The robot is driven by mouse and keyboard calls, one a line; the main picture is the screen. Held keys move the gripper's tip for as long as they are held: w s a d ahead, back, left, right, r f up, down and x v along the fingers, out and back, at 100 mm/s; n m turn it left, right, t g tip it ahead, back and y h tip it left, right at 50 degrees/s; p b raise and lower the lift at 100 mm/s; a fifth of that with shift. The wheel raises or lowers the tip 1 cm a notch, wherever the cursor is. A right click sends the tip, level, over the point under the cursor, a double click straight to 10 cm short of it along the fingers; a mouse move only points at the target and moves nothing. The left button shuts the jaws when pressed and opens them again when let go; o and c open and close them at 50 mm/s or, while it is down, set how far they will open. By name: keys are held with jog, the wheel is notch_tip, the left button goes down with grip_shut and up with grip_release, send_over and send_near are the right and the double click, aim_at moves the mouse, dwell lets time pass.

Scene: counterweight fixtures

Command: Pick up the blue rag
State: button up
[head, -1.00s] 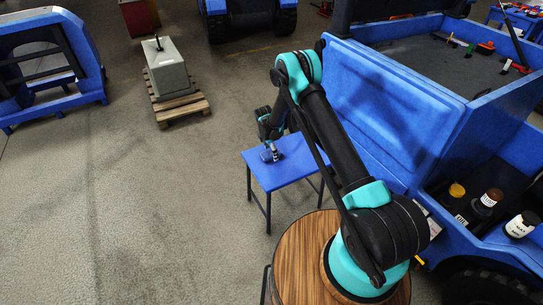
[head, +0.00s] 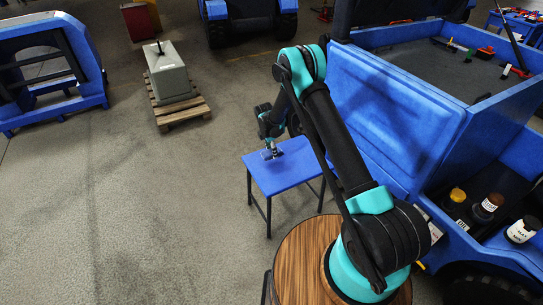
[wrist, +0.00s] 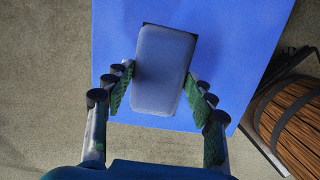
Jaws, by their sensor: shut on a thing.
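The blue rag (wrist: 163,75) is a pale grey-blue, rounded, block-like piece. In the wrist view it lies between the fingers of my gripper (wrist: 159,73), which are closed against its two long sides. It shows over the top of a small blue table (wrist: 225,60); I cannot tell whether it is lifted or still touches it. In the head view my gripper (head: 271,150) points down over the back left part of the blue table (head: 290,176). The rag is tiny there and partly hidden by the fingers.
A large blue vehicle body (head: 400,110) stands close to the table's right. A round wooden top (head: 297,255) is in front of it. A grey block (head: 170,75) on a pallet (head: 182,115) stands at the back left.

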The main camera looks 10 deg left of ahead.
aim_at(271, 152)
notch_tip(271, 152, up, 16)
dwell(0.4)
